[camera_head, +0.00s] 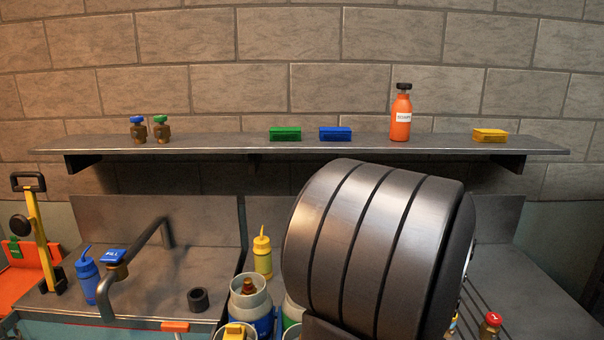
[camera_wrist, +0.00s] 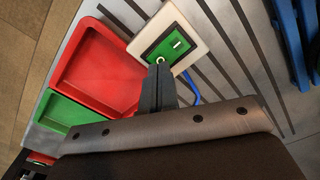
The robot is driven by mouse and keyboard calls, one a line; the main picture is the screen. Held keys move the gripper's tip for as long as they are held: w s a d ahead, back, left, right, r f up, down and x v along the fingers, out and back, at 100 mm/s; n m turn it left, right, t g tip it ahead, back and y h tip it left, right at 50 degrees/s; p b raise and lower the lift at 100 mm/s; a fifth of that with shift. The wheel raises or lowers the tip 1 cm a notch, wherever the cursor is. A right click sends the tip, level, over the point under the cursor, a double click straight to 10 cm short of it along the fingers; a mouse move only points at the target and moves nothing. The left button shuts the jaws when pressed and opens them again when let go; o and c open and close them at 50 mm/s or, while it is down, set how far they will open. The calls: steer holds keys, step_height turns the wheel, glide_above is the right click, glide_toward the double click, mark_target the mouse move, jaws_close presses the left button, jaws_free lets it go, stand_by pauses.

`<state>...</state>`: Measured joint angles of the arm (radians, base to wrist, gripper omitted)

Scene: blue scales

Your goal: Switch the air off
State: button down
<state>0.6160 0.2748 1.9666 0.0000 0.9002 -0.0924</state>
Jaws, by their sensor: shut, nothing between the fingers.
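A square white plate with a green face (camera_wrist: 185,38) shows in the wrist view at top centre. In the head view my arm hides this area.
A red tray (camera_wrist: 95,72) and a green tray (camera_wrist: 64,113) lie left of the plate. Blue objects (camera_wrist: 290,45) stand at right. In the head view, a shelf (camera_head: 220,146) holds valves, boxes and an orange bottle (camera_head: 401,115); gas cylinders (camera_head: 250,301) stand below.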

steer(key=shift+f, duration=0.9)
stand_by(0.6)
steer(key=shift+r, duration=3.5)
steer(key=shift+f, duration=3.5)
steer(key=shift+r, duration=0.15)
